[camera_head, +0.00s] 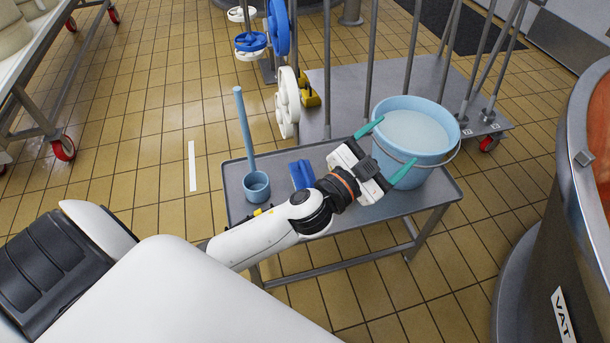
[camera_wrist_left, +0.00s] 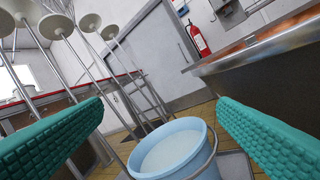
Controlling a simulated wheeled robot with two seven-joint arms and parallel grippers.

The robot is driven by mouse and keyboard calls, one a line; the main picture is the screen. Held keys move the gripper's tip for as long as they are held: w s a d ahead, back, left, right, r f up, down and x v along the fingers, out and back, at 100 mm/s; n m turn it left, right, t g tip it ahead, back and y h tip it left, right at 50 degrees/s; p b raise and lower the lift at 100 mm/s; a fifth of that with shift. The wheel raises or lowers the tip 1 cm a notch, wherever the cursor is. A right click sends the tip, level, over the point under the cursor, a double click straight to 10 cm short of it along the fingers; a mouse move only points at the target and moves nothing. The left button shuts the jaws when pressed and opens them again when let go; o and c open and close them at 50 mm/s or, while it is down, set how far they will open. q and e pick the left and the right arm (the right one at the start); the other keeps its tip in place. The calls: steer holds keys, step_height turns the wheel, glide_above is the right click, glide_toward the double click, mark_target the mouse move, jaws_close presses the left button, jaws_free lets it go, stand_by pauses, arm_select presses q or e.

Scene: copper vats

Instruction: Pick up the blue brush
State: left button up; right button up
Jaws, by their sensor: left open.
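The blue brush (camera_head: 302,174) lies on the grey metal table (camera_head: 239,209), partly hidden behind my left arm in the head view. My left gripper (camera_head: 385,145) is open, with its two teal fingers apart and nothing between them. It is to the right of the brush and above the table, close to the light blue bucket (camera_head: 415,124). In the left wrist view the bucket (camera_wrist_left: 172,152) shows low between the spread fingers, and the brush does not show. My right gripper does not show.
A blue long-handled ladle (camera_head: 256,188) stands at the table's left. A wheeled rack with poles (camera_head: 428,78) stands behind. A copper vat (camera_head: 560,210) is at the right, a shelf cart (camera_head: 40,110) at upper left. Tiled floor is free left of the table.

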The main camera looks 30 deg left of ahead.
arm_select(q)
steer(key=d+r+m+g+h, duration=0.2)
steer(key=d+m+g+h, duration=0.4)
steer(key=m+h, duration=0.45)
steer(key=m+g+y, duration=0.7)
steer(key=g+y, duration=0.6)
steer(key=y, duration=0.3)
glide_above(305, 170)
steer(key=f, duration=1.4)
steer(key=shift+s+d+f, duration=0.2)
steer(key=shift+f, duration=0.15)
steer(key=shift+n, duration=0.25)
steer(key=f, duration=0.1)
steer(key=f+b, duration=0.1)
steer(key=f, duration=0.3)
steer(key=shift+a+f, duration=0.2)
steer(key=shift+a, duration=0.05)
steer(key=shift+f+b, duration=0.35)
steer(key=shift+f, duration=0.4)
step_height(305, 170, down, 4)
steer(key=shift+w+f+b, duration=0.15)
steer(key=shift+f+b, duration=0.05)
steer(key=shift+b, duration=0.6)
steer(key=shift+f, duration=0.2)
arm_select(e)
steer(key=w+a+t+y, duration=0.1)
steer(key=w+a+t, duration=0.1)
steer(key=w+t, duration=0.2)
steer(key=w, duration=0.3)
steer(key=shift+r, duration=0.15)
